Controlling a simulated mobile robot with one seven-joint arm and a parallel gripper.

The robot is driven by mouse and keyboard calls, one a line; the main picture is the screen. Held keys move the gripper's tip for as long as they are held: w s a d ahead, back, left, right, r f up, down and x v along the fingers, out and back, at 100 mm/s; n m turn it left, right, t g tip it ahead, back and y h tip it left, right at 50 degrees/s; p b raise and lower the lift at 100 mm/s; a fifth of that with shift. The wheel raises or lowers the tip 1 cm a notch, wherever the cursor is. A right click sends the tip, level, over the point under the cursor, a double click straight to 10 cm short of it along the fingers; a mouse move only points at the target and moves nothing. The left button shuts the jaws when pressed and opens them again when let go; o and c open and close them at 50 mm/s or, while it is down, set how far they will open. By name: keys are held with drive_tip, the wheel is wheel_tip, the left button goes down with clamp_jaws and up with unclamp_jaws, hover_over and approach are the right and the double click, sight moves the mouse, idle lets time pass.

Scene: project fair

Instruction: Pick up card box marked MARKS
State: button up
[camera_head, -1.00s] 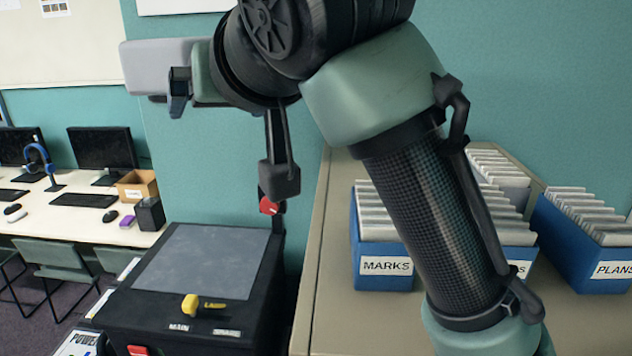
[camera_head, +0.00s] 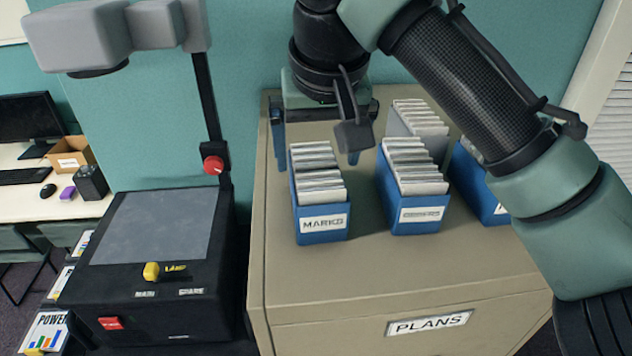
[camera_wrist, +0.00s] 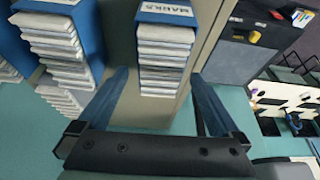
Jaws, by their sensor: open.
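The blue card box marked MARKS (camera_head: 322,224) stands upright on the tan cabinet top, filled with pale cards. It also shows at the top of the wrist view (camera_wrist: 167,14), its label upside down. My gripper (camera_head: 318,163) is open over the back of this box. In the wrist view its two blue fingers (camera_wrist: 160,74) point along the left and right sides of the box, with the cards between them. I cannot tell whether either finger touches it.
A second blue card box (camera_head: 417,214) stands close to the right, with another (camera_head: 493,212) partly behind my arm. The tan cabinet (camera_head: 390,285) has a PLANS label. A black overhead projector (camera_head: 160,230) stands left. The cabinet's front top is clear.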

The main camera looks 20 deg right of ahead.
sight(317, 171)
drive_tip(key=p+x, duration=0.2)
drive_tip(key=x, duration=0.2)
drive_tip(key=shift+s+f+p, duration=0.15)
drive_tip(key=shift+f+p, duration=0.1)
drive_tip(key=shift+p, duration=0.1)
drive_tip(key=shift+f, duration=0.5)
drive_tip(key=shift+f, duration=0.25)
drive_tip(key=c, duration=1.4)
drive_tip(key=shift+c, duration=0.6)
drive_tip(key=shift+r, duration=0.1)
